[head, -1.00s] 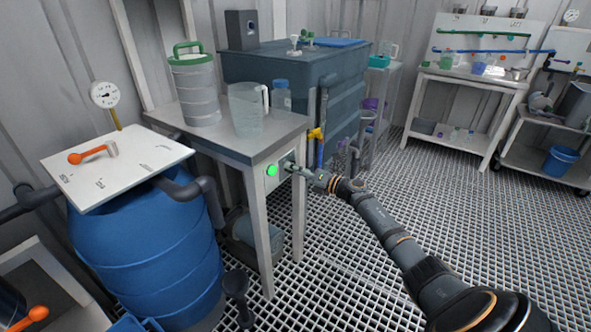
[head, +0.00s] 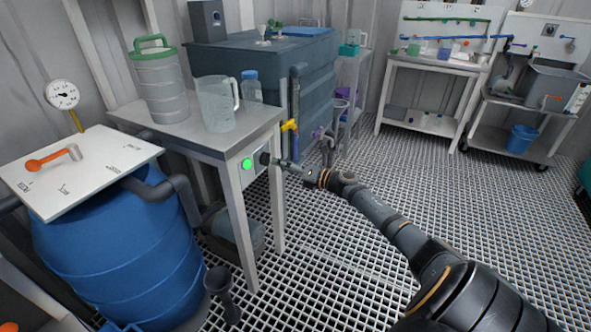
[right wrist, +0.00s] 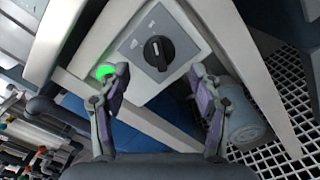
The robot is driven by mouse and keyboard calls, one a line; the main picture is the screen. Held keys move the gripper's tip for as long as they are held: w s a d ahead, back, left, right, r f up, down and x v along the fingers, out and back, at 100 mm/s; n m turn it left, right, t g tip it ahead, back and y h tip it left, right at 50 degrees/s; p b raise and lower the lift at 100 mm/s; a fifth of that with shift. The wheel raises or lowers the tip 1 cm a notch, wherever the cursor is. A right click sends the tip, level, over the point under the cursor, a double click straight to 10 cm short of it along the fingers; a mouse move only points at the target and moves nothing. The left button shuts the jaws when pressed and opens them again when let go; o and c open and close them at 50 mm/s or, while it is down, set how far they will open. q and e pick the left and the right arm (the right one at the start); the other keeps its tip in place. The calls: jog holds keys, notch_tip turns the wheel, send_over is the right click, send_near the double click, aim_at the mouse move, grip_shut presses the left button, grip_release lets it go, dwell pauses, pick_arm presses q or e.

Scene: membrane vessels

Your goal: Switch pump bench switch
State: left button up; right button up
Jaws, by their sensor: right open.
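The pump bench (head: 200,128) stands left of centre in the head view. On its front is a pale switch box with a lit green lamp (head: 247,164) and a black rotary switch (head: 265,158). The right wrist view shows the black knob (right wrist: 159,52) on its dark plate, with the green lamp (right wrist: 105,71) to its left. My right gripper (head: 281,163) is close to the switch in the head view. In the right wrist view its two fingers (right wrist: 160,88) are apart and empty, with the knob showing beyond the gap between them. My left gripper is not in view.
A clear jug (head: 215,105), a lidded canister (head: 162,85) and a blue-capped bottle (head: 251,90) stand on the bench. A blue barrel (head: 120,245) is at left, and a dark tank (head: 235,60) is behind. Grated floor lies open to the right.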

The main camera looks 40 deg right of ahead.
jog(key=v, duration=0.7)
jog(key=shift+s, duration=0.1)
jog(key=shift+f, duration=0.1)
